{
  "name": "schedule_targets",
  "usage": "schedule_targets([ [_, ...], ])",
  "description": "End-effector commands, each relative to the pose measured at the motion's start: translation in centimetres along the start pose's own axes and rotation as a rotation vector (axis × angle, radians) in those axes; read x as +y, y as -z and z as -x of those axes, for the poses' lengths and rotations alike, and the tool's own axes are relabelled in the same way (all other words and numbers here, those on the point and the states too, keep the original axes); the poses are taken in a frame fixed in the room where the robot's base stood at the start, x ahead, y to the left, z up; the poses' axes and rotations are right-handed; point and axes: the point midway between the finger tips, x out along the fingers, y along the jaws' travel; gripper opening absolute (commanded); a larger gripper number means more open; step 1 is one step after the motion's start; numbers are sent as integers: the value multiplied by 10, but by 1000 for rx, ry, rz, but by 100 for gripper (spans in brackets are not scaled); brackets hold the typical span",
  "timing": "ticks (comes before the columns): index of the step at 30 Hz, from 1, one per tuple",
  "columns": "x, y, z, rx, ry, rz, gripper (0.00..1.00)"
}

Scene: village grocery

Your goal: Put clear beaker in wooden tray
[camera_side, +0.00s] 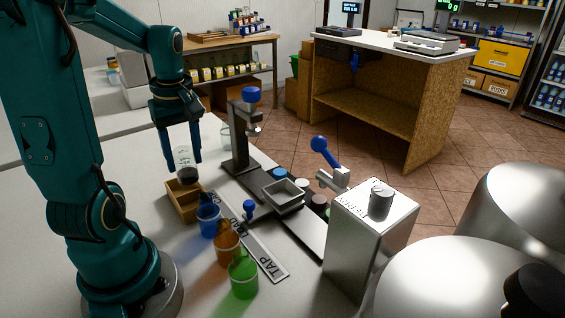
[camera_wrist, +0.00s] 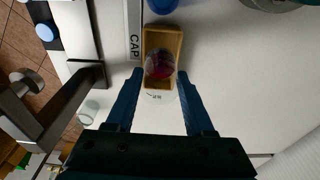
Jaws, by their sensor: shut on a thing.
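My gripper (camera_side: 182,157) is shut on the clear beaker (camera_side: 184,164), which holds a little dark liquid at its bottom. In the wrist view my gripper (camera_wrist: 160,82) has its fingers on both sides of the beaker (camera_wrist: 159,66), whose contents look dark red. The wooden tray (camera_side: 187,212) is on the white table, and the beaker is above its far end. In the wrist view the tray (camera_wrist: 148,40) lies under and beyond the beaker. Whether the beaker's base touches the tray is hard to tell.
Blue (camera_side: 208,220), orange (camera_side: 228,248) and green (camera_side: 243,273) cups stand in a row beside a labelled strip (camera_side: 262,252). A dark stand with a blue knob (camera_side: 251,95) rises behind the tray. Another clear glass (camera_wrist: 88,112) stands near the stand. A metal box (camera_side: 370,232) is at right.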

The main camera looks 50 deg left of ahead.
Motion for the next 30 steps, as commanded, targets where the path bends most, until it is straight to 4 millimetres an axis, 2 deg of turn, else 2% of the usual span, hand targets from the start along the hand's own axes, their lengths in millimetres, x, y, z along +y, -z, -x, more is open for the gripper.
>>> schedule_targets([
  [5, -2, 1, -6, 3, -1, 12, 0],
  [21, -2, -5, -59, 2, -1, 9, 0],
  [30, -2, -6, -68, 4, -3, 8, 0],
])
